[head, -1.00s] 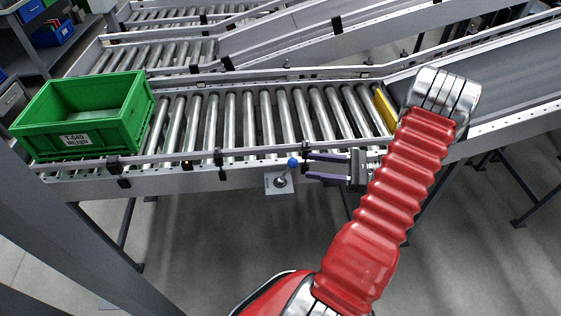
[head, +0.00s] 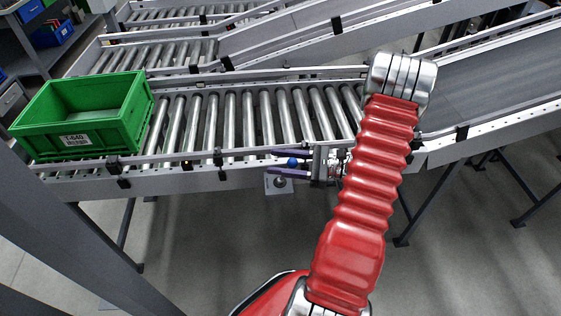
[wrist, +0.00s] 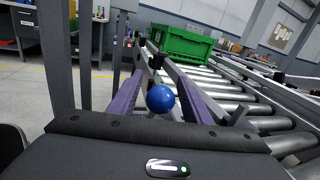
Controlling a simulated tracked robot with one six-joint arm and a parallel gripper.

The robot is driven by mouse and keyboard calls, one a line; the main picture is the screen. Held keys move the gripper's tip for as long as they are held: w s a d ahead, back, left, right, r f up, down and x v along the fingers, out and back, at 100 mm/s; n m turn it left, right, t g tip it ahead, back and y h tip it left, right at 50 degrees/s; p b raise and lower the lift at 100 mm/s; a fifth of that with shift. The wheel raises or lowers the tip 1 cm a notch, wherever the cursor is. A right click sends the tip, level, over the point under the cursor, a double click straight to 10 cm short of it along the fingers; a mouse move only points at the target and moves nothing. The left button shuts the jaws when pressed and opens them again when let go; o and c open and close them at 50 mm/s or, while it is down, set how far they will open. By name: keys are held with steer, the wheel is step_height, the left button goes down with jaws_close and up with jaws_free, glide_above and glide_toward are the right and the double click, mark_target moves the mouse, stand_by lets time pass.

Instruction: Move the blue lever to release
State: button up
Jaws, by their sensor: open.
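The blue lever's ball knob (head: 292,162) stands on a grey plate (head: 279,186) fixed to the side of the roller conveyor. My gripper (head: 276,164) is open, with its purple fingers pointing left, one on each side of the knob in the head view. In the wrist view the blue knob (wrist: 160,99) sits between the two purple fingers (wrist: 158,97), with visible gaps to both. The lever's shaft is mostly hidden behind the near finger and the knob.
A green crate (head: 84,112) rests on the left end of the roller conveyor (head: 235,125). It also shows in the wrist view (wrist: 181,44). The conveyor's side rail (head: 190,178) runs close behind the gripper. The floor (head: 215,250) in front is clear.

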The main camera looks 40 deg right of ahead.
steer(key=shift+c, duration=0.4)
steer(key=c, duration=0.9)
steer(key=shift+c, duration=0.2)
